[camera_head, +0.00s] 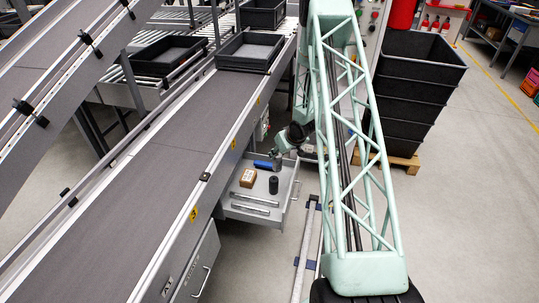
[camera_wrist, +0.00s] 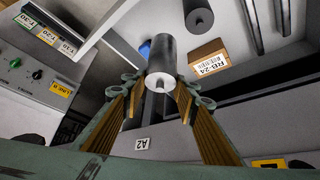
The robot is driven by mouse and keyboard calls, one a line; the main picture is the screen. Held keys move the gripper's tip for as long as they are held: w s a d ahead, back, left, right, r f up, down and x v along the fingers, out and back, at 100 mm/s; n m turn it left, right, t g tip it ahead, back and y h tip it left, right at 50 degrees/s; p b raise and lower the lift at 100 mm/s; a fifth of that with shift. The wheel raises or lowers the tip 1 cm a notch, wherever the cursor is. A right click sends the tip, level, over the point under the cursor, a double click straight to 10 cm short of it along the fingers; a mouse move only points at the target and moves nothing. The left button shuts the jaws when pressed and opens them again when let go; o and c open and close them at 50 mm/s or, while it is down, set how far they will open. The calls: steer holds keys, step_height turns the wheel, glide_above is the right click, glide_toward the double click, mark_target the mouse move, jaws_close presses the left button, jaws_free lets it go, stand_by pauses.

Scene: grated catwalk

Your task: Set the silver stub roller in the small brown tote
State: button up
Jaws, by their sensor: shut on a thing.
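The silver stub roller (camera_wrist: 161,58), a grey cylinder with a pale end face, is between the fingers of my gripper (camera_wrist: 159,88) in the wrist view. My gripper is shut on it. In the head view my gripper (camera_head: 279,153) is over the back of an open grey drawer (camera_head: 284,212), with the roller (camera_head: 277,162) below it. I cannot tell whether the roller still touches the drawer floor. I cannot make out a small brown tote in either view.
The drawer also holds a small brown labelled box (camera_head: 248,178), a dark roller (camera_head: 273,185), a blue item (camera_head: 262,164) and metal bars (camera_head: 250,205). A conveyor (camera_head: 150,170) runs along the left. Black trays (camera_head: 250,50) and stacked black crates (camera_head: 415,80) stand farther back.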

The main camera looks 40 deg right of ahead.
steer(key=shift+r, duration=0.1)
steer(key=s+a+r, duration=0.1)
steer(key=a+r, duration=0.9)
steer(key=a, duration=0.3)
steer(key=s+a+r+n, duration=0.1)
steer(key=a+r, duration=0.9)
steer(key=a, duration=0.3)
steer(key=s+a+r+y, duration=0.1)
steer(key=a+r, duration=0.9)
steer(key=a, duration=0.3)
steer(key=shift+a+n, duration=0.3)
steer(key=shift+a, duration=0.05)
steer(key=shift+r, duration=0.1)
